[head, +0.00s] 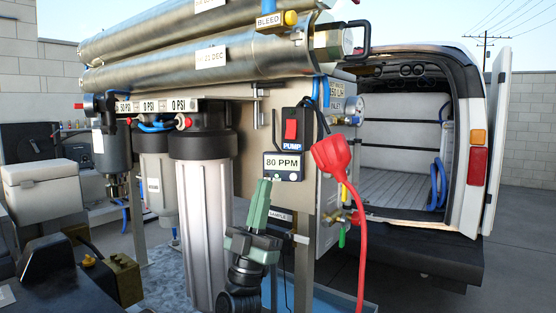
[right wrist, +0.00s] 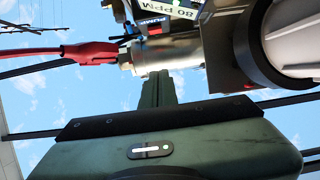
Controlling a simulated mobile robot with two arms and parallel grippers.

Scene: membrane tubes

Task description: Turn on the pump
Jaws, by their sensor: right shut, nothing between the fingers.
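The pump switch is a red rocker (head: 291,129) on a black box marked PUMP, on the front panel of the tube rig. A meter (head: 284,167) reading 80 PPM sits just below it. My right gripper (head: 263,185) is shut and empty, pointing up, with its tips below and left of the meter in the picture. I cannot tell how far it is from the panel. In the right wrist view the shut fingers (right wrist: 160,88) point toward the panel; the PUMP label (right wrist: 152,23) shows at the top, and the rocker cannot be made out. My left gripper is not in view.
A red plug (head: 331,155) with a hanging red cord is right of the switch. Valves with coloured handles (head: 345,218) sit below it. A large filter housing (head: 203,200) stands left of my right gripper. Steel tubes (head: 190,60) run above. An open van (head: 420,140) is behind.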

